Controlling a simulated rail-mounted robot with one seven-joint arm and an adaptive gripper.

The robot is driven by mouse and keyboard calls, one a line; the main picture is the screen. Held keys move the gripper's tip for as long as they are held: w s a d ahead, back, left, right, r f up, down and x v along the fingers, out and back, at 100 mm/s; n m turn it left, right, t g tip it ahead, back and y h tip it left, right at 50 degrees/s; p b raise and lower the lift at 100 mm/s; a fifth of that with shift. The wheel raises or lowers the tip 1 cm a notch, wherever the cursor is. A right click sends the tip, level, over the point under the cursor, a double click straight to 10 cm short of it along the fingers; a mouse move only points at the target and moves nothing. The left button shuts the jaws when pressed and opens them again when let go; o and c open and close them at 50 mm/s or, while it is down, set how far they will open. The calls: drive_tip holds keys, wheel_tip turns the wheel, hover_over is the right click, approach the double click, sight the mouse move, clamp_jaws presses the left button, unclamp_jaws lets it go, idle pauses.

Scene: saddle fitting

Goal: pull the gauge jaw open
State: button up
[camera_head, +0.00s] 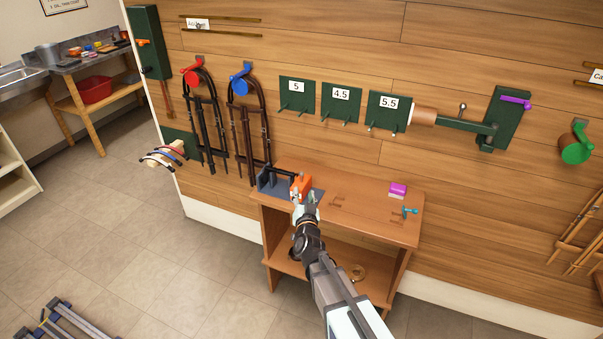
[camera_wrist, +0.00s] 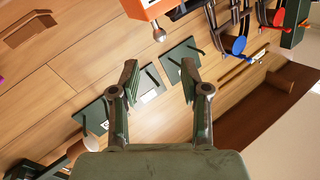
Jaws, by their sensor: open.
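The gauge (camera_head: 268,183) is a dark blue-grey device at the left end of the small wooden bench. An orange block (camera_head: 300,182), which looks like its jaw, stands at its right side. In the wrist view the orange block (camera_wrist: 142,8) is at the top edge, partly cut off, with a round metal knob (camera_wrist: 159,35) sticking out. My gripper (camera_head: 306,200) is at the near side of the orange block. In the wrist view its two fingers (camera_wrist: 159,76) are apart, with nothing between them. The knob shows beyond the fingertips. Contact with it is not visible.
The bench (camera_head: 340,217) also holds a purple block (camera_head: 398,189) and a small teal item (camera_head: 409,211) at its right. Above hang bridles (camera_head: 248,125) and green numbered plates (camera_head: 341,103). A saddle-rack arm (camera_head: 460,125) juts from the wall. The bench's middle is mostly clear.

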sight(302, 176)
drive_tip(key=w+p, duration=0.1)
drive_tip(key=w, duration=0.3)
drive_tip(key=w+a, duration=0.1)
drive_tip(key=w, duration=0.2)
drive_tip(key=w+p, duration=0.1)
drive_tip(key=w, duration=0.3)
drive_tip(key=shift+w+a+p, duration=0.3)
drive_tip(key=shift+a+p, duration=0.05)
drive_tip(key=shift+a, duration=0.05)
drive_tip(key=shift+c, duration=0.4)
clamp_jaws()
